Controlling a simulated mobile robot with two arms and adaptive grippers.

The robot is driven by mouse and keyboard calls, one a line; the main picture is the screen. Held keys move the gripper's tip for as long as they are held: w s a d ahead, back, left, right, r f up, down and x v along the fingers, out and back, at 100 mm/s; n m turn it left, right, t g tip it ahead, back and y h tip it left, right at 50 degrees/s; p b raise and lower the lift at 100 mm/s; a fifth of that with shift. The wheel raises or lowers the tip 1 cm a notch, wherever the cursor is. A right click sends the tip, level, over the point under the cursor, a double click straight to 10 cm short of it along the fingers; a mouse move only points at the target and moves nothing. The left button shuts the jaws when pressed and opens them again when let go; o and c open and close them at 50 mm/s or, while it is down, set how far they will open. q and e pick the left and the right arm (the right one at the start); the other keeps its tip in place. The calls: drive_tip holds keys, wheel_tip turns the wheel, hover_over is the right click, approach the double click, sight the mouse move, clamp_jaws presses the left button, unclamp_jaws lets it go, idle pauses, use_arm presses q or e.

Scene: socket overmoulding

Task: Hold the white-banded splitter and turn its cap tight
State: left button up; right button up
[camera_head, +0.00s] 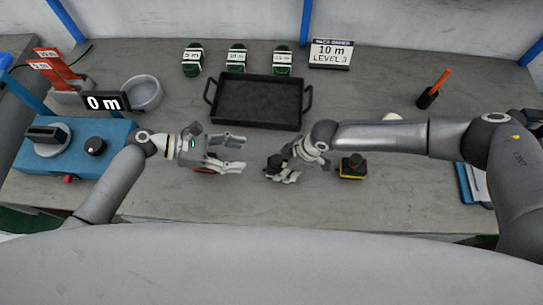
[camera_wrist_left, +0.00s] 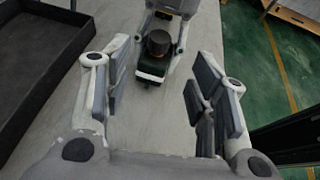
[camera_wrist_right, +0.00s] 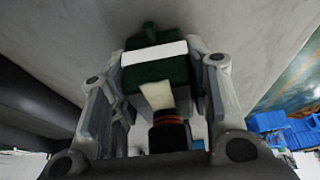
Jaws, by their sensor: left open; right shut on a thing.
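The white-banded splitter (camera_wrist_right: 155,75) has a dark green body with a white band across it. My right gripper (camera_head: 278,172) is shut on it, with a finger on either side in the right wrist view. Its round black cap (camera_wrist_left: 158,43) shows on top of the body in the left wrist view. In the right wrist view a black round part with an orange ring (camera_wrist_right: 170,132) sits near the palm. My left gripper (camera_head: 240,154) is open and empty, left of the splitter and facing it. Its spread fingers (camera_wrist_left: 153,100) are apart from the splitter and cap.
A yellow-banded splitter (camera_head: 352,167) stands right of my right gripper. A red-edged thing (camera_head: 205,171) is partly hidden beneath my left gripper. A black tray (camera_head: 258,122) lies behind. A blue device (camera_head: 118,140) stands at left. The table front between the grippers is clear.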

sight(276, 159)
use_arm(q)
drive_tip(key=x, duration=1)
drive_tip(key=shift+d+f, duration=0.1)
drive_tip(key=shift+d, duration=0.2)
drive_tip(key=c, duration=1)
drive_tip(key=shift+w+m+g, duration=0.15)
drive_tip(key=shift+m+g, duration=0.6)
drive_tip(key=shift+g, duration=0.1)
drive_tip(key=shift+w+m+g, duration=0.15)
drive_tip(key=shift+m+g, duration=0.6)
drive_tip(key=shift+g, duration=0.1)
drive_tip(key=o, duration=1)
drive_tip(key=shift+a, duration=0.1)
drive_tip(key=v, duration=1.2)
